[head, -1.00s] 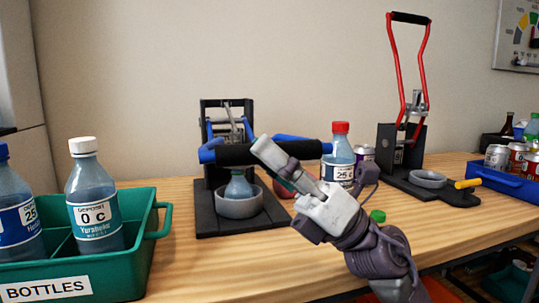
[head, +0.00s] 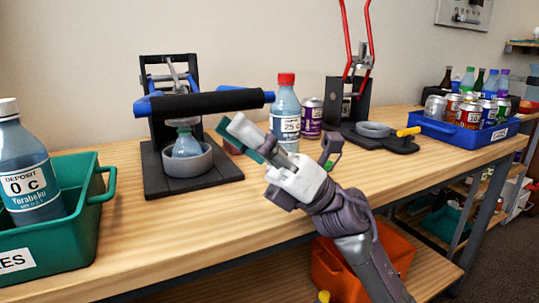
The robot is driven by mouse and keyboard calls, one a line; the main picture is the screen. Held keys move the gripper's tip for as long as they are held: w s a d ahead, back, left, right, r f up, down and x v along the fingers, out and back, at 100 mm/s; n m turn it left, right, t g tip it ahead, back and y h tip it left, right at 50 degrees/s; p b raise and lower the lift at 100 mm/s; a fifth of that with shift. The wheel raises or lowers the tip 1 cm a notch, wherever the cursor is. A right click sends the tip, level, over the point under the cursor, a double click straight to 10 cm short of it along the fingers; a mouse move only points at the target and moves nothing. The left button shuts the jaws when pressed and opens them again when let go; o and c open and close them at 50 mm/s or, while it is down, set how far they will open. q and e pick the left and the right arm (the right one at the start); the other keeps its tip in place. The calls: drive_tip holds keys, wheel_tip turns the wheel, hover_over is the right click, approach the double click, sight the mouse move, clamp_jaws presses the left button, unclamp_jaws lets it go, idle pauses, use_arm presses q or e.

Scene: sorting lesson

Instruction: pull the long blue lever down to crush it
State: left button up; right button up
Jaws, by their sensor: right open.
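The blue lever has blue arms and a thick black grip (head: 212,104). It lies level and low across the front of the black crusher (head: 155,171) in the head view. A small, squat-looking bottle (head: 187,146) stands in the grey ring (head: 189,163) below the grip; its upper part is partly hidden. My right gripper (head: 284,141) is open and empty, with its fingers spread. It is below and to the right of the grip's right end and appears apart from it. My left gripper is not in view.
A red-capped bottle (head: 286,107) and a purple can (head: 311,118) stand behind my right gripper. A second crusher with red handles (head: 346,45) is further back. A green bin (head: 103,182) is at left, a blue tray (head: 448,132) at right, an orange bin (head: 326,262) below.

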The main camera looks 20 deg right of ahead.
drive_tip(key=v, duration=0.7)
idle(0.4)
